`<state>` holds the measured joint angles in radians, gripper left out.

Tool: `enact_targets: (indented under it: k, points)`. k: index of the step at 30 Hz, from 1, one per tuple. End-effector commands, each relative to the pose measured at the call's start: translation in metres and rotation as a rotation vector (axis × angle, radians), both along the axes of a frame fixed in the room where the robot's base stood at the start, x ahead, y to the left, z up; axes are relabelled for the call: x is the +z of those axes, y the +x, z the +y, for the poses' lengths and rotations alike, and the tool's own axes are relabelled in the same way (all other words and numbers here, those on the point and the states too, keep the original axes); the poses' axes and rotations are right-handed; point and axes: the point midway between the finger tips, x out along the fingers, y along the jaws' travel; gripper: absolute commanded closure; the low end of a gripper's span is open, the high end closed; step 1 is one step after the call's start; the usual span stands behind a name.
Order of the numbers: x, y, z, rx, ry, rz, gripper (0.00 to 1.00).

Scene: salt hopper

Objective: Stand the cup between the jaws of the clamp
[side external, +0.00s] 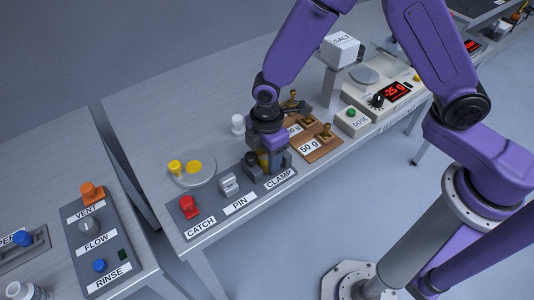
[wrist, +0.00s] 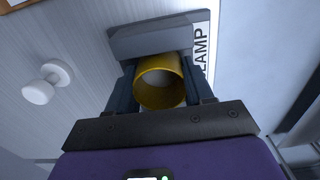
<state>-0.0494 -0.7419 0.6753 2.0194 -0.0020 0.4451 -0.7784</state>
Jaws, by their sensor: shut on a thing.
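The yellow cup (wrist: 148,84) is between the fingers of my gripper (wrist: 160,88) in the wrist view, and its round opening faces the camera. My gripper is shut on the cup. In the side external view my gripper (side external: 268,160) is low over the clamp end of the grey panel, with a little of the yellow cup (side external: 263,160) showing. In the wrist view a grey block of the clamp (wrist: 150,40) is just beyond the cup, beside the CLAMP label (wrist: 201,55). My fingers and the cup hide much of the clamp; I cannot tell whether the cup's base touches the panel.
On the panel are a red CATCH handle (side external: 188,207) and a grey PIN handle (side external: 229,185). A round plate (side external: 207,180) with yellow items lies behind them. A white knob (side external: 238,124) stands behind my gripper. Weights on a wooden block (side external: 318,152) are to the right.

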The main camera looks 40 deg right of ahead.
Motion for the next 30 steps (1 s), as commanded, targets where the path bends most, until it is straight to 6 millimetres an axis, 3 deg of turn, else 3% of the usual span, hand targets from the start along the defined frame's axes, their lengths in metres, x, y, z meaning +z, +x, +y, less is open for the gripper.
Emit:
enact_targets:
  k: [8,9,10,11,22,30]
  points:
    - [-0.004,0.0,0.0,0.0,-0.001,0.001,0.78]
    - [-0.003,0.0,0.0,0.0,0.0,0.0,0.35]
    - [-0.003,0.0,0.0,0.0,0.0,0.0,0.26]
    - [-0.003,0.0,0.0,0.0,0.0,0.0,0.23]
    - [0.002,0.0,0.0,0.0,0.001,-0.001,0.23]
    - [0.041,0.001,0.001,-0.001,0.004,-0.004,0.23]
